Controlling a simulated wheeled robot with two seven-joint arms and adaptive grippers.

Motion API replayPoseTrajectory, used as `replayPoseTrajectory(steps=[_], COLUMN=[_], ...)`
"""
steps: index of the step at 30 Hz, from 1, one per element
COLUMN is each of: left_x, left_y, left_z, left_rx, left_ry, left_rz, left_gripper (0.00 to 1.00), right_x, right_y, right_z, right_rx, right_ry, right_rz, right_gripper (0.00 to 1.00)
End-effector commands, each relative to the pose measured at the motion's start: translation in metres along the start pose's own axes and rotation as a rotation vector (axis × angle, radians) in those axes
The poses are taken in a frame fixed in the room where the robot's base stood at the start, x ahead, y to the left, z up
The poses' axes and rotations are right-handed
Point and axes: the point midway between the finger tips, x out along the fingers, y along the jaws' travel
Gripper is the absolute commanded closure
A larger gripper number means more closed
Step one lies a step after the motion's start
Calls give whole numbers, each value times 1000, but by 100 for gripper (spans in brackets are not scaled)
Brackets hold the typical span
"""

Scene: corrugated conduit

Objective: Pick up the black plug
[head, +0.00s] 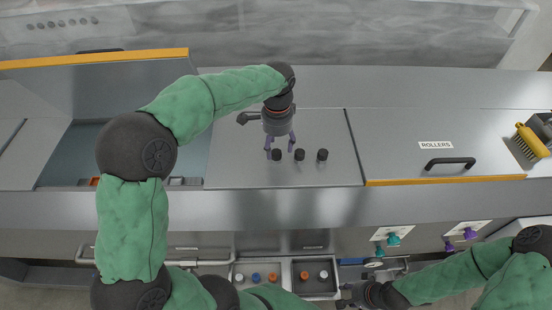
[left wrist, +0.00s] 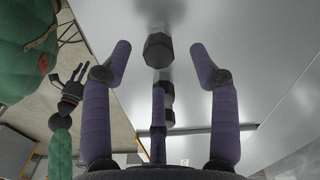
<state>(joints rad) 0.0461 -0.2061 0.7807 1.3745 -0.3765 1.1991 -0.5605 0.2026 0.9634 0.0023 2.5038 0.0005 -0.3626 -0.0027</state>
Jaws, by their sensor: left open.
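Three black plugs stand in a row on the grey worktop in the head view: a left one (head: 277,155), a middle one (head: 299,154) and a right one (head: 322,155). My left gripper (head: 280,148) is open and empty above the left plug, its purple fingers spread. In the left wrist view the nearest plug (left wrist: 158,50) lies in the gap between the two upper fingers, touching neither. The other plugs (left wrist: 166,91) line up behind it, partly hidden by the third finger. My right gripper (head: 346,296) is low in the head view; its fingers look spread in the left wrist view (left wrist: 77,76).
An open bin with a raised lid (head: 120,75) is at left. A closed lid labelled ROLLERS (head: 436,145) is at right, with a yellow brush (head: 532,140) beyond. Trays of small caps (head: 315,284) sit below the front edge. The worktop around the plugs is clear.

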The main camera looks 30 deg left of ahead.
Motion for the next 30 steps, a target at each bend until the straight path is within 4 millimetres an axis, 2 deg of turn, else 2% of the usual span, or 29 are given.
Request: replayPoseTrajectory(steps=[9, 18, 19, 20, 25, 30], left_x=[42, 45, 45, 45, 45, 45], left_y=[1, 1, 1, 1, 1, 1], left_z=[3, 3, 3, 3, 3, 3], left_rx=[0, 0, 0, 0, 0, 0], left_ry=[-1, -1, -1, -1, -1, -1], left_rz=[1, 1, 1, 1, 1, 1], left_gripper=[40, 40, 42, 51, 99, 100], right_x=[29, 30, 30, 30, 30, 30], right_y=[10, 11, 11, 11, 11, 11], right_z=[-1, -1, -1, -1, -1, -1], right_rx=[0, 0, 0, 0, 0, 0], right_ry=[0, 0, 0, 0, 0, 0], right_rz=[0, 0, 0, 0, 0, 0], right_gripper=[60, 60, 60, 60, 60, 60])
